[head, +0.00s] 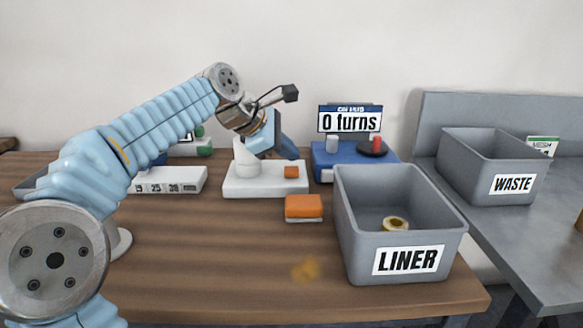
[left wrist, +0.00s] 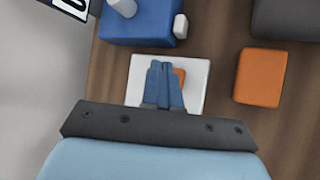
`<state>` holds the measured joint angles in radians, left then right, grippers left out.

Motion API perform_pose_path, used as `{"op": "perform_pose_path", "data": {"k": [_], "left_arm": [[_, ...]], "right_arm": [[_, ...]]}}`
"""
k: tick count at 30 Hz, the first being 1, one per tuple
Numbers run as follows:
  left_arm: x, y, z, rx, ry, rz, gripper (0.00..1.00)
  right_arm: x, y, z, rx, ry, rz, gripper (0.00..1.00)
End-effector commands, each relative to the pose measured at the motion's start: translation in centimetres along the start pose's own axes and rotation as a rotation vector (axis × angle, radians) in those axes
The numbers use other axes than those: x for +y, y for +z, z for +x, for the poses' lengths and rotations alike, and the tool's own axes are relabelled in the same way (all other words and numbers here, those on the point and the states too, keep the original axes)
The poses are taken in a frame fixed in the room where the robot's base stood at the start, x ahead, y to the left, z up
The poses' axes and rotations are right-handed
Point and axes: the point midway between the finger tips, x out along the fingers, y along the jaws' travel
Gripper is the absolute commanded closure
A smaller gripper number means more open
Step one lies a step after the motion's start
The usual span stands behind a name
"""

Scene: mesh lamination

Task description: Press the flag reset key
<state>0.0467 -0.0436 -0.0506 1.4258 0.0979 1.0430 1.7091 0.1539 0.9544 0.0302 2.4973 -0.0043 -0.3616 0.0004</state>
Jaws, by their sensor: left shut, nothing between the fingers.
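A small orange key (head: 291,172) sits on a low white base (head: 265,190) that also carries a white cylinder (head: 246,166). I see no label telling whether it is the flag reset key. My left gripper (head: 294,156) is shut and empty, its blue fingers just above the orange key in the head view. In the left wrist view the closed fingers (left wrist: 160,64) lie over the white base (left wrist: 197,68), and the orange key (left wrist: 180,76) shows partly behind them. I cannot tell whether the fingertips touch it. My right gripper is out of view.
An orange block (head: 304,207) lies in front of the base. A grey LINER bin (head: 350,240) holding a yellow ring stands to its right. A grey WASTE bin (head: 470,180) is farther right.

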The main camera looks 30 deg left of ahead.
Motion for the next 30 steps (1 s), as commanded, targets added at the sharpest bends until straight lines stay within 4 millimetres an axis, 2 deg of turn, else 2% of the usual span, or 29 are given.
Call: {"op": "perform_pose_path", "data": {"k": [7,15,30], "left_arm": [[1.3,1.4,-1.8,-0.001,0.000,0.001,1.00],[2.3,2.4,-3.2,-0.001,0.001,0.001,1.00],[2.4,2.4,-3.3,0.000,0.000,0.000,1.00]], "right_arm": [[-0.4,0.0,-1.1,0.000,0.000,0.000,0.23],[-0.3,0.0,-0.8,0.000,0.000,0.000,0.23],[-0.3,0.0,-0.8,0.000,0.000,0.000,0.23]]}}
